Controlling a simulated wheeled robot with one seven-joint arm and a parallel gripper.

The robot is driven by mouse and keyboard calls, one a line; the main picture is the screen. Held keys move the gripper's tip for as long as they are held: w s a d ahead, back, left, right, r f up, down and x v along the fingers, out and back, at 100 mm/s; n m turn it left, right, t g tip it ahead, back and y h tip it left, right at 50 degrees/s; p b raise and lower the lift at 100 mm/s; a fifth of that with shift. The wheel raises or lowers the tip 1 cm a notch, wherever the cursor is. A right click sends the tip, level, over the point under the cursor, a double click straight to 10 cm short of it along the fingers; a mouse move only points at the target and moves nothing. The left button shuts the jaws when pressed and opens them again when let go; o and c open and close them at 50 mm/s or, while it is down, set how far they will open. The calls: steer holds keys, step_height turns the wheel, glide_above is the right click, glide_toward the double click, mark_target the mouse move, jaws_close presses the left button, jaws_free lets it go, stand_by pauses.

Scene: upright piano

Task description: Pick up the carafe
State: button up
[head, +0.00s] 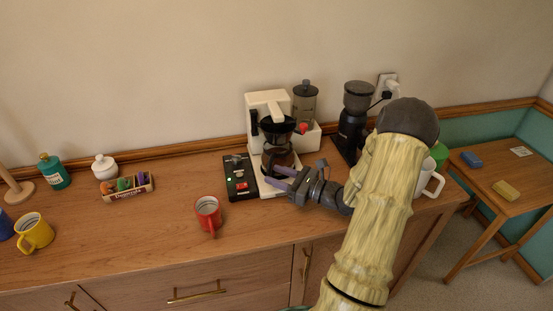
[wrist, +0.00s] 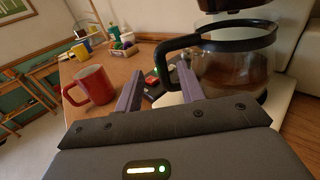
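The carafe (wrist: 235,68) is glass with a black rim and a black handle, and it holds dark liquid. It sits on the plate of the white coffee maker (head: 266,106), under the black filter basket. In the head view the carafe (head: 279,154) is partly hidden behind my gripper. My gripper (head: 278,176) reaches in from the right at the front of the coffee maker. In the wrist view my gripper (wrist: 158,80) has its two purple fingers apart with nothing between them. The carafe handle (wrist: 172,58) is just beyond the fingertips, nearest the right finger.
A red mug (head: 208,212) stands left of my gripper. A black switch panel (head: 239,177) lies beside the coffee maker. A black grinder (head: 353,120) and a white mug (head: 428,180) stand to the right. The counter front (head: 150,240) is mostly clear.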

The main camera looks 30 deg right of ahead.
steer(key=shift+f+p+x, duration=0.15)
steer(key=shift+p+x, duration=0.1)
steer(key=shift+x, duration=1.05)
steer(key=shift+f+p+x, duration=0.15)
steer(key=shift+p+x, duration=0.1)
steer(key=shift+x, duration=1.1)
steer(key=shift+w+d, duration=0.1)
steer(key=shift+d, duration=0.1)
jaws_close()
